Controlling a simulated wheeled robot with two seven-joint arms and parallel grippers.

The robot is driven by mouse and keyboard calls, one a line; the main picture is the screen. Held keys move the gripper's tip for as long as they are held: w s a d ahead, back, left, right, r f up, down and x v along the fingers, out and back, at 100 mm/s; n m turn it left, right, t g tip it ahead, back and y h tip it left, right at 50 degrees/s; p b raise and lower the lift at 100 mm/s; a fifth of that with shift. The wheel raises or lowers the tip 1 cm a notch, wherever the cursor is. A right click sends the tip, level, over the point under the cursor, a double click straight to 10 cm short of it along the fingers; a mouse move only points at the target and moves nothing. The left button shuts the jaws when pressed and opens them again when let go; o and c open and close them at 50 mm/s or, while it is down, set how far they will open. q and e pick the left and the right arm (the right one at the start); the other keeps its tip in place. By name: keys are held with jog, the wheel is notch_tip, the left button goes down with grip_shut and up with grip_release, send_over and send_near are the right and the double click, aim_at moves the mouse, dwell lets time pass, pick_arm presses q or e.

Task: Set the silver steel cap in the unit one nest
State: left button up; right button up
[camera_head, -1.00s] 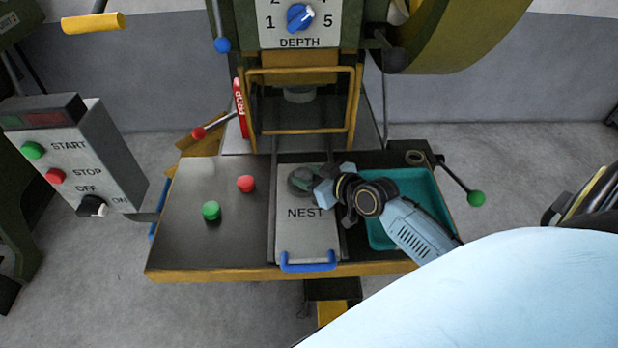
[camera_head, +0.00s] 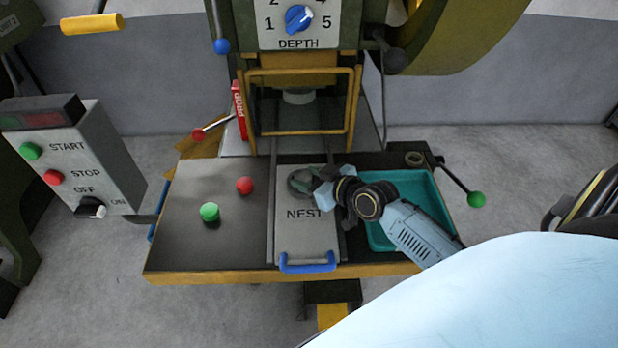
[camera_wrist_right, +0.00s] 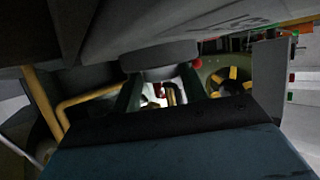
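My right gripper (camera_head: 312,184) reaches in from the right over the grey sliding plate marked NEST (camera_head: 305,237). Its fingertips are at a round grey disc, the silver steel cap (camera_head: 297,179), at the plate's upper part above the lettering. In the right wrist view two dark green fingers (camera_wrist_right: 162,88) stand apart, their ends against the grey disc (camera_wrist_right: 158,54). My left gripper is not in view.
A teal tray (camera_head: 433,203) lies right of the plate, partly under my arm. Green (camera_head: 209,212) and red (camera_head: 245,186) buttons stand on the table at left. The press's yellow guard frame (camera_head: 353,100) is just behind the plate. A blue handle (camera_head: 307,263) is at its front.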

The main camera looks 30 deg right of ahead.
jog(key=shift+s+a+f, duration=0.3)
jog(key=shift+f, duration=0.05)
jog(key=shift+s+d+r+p, duration=0.1)
jog(key=shift+s+r+p, duration=0.1)
jog(key=shift+r+p, duration=0.45)
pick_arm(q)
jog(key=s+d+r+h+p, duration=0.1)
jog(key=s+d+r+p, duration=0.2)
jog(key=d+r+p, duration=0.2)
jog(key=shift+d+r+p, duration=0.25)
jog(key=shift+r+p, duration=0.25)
pick_arm(e)
jog(key=v, duration=1.1)
jog(key=shift+d+r, duration=0.15)
jog(key=shift+r, duration=0.05)
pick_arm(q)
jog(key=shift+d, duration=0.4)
